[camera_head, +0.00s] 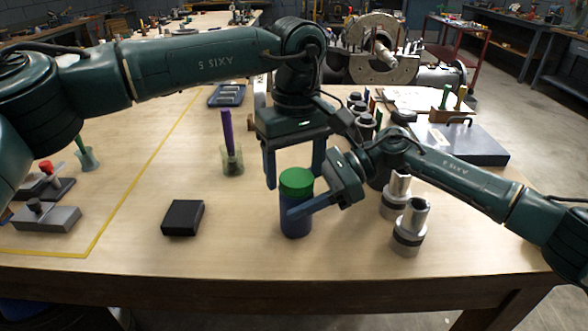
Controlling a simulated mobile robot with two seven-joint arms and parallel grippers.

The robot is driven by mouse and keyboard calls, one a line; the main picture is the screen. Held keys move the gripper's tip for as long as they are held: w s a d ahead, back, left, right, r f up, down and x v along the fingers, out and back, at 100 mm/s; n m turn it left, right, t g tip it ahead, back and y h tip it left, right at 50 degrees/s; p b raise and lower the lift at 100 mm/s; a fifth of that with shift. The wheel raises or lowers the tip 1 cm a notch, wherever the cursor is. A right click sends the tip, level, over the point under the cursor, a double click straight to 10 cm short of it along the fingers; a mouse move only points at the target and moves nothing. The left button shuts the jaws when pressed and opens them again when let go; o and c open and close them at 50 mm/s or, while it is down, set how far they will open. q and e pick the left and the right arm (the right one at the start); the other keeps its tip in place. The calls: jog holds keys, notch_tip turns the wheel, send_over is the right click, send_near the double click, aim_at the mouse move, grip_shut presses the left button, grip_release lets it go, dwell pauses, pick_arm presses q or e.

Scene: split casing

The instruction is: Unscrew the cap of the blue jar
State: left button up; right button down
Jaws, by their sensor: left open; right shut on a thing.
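The blue jar (296,221) stands upright on the wooden table near the middle of the view, with a green cap (296,182) on top. My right gripper (293,212) comes in from the right and is shut on the blue jar's body, below the cap. My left gripper (294,172) points down above and around the cap. Its fingers are spread apart, one to the left of the cap and one to the right. Whether either of them touches the cap cannot be told. The jar's right side is partly hidden by my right gripper.
A black box (183,218) lies left of the jar. A clear cup (232,161) with a purple stick stands behind it. Metal cylinders (409,232) stand to the right, under my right arm. Clamps and a yellow line (140,180) are at the left. The table's front middle is clear.

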pick_arm(q)
jog(key=r, duration=0.3)
jog(key=shift+d, duration=0.25)
jog(key=shift+s+r, duration=0.1)
jog(key=shift+r, duration=0.15)
jog(key=shift+c, duration=1.3)
jog(key=m, duration=0.2)
jog(key=r+m, duration=0.1)
jog(key=m, duration=0.1)
jog(key=shift+r, duration=0.2)
jog(key=m, duration=0.2)
jog(key=r+m, duration=0.1)
jog(key=shift+a+m, duration=0.1)
jog(key=shift+m, duration=0.3)
jog(key=shift+r+m, duration=0.35)
jog(key=shift+m, duration=0.85)
jog(key=shift+a+f, duration=0.1)
jog(key=shift+f, duration=3.8)
jog(key=shift+c, duration=0.4)
